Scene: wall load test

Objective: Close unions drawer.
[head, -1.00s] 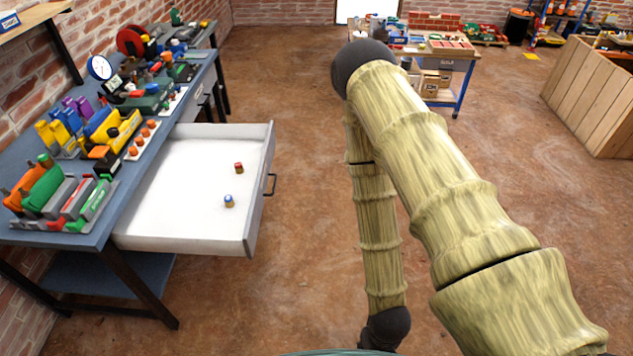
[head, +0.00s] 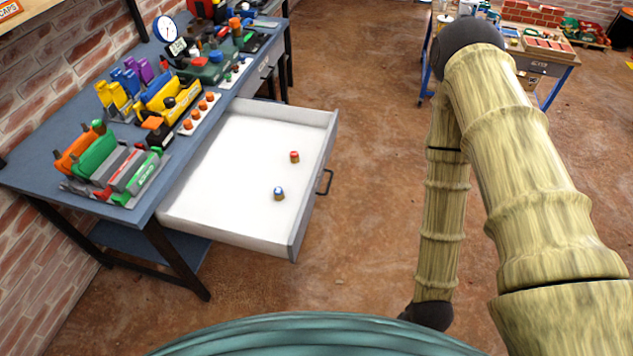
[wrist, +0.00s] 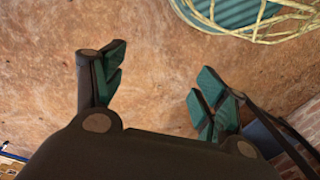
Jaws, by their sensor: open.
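A white drawer (head: 235,160) stands pulled far out of the blue workbench (head: 60,185) at the left in the head view. Its dark handle (head: 325,182) is on the front panel, facing right. A red-topped fitting (head: 294,157) and a blue-topped fitting (head: 279,193) stand inside it. My gripper (wrist: 158,90) shows in the wrist view, with its fingers spread apart and nothing between them, above bare floor. It is hidden in the head view. The drawer cannot be made out in the wrist view, so my gripper is apart from it.
Colourful tools and holders (head: 130,165) crowd the workbench top along the brick wall. Another workbench (head: 535,55) stands at the back right. The brown floor (head: 370,130) between the drawer and my arm is clear.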

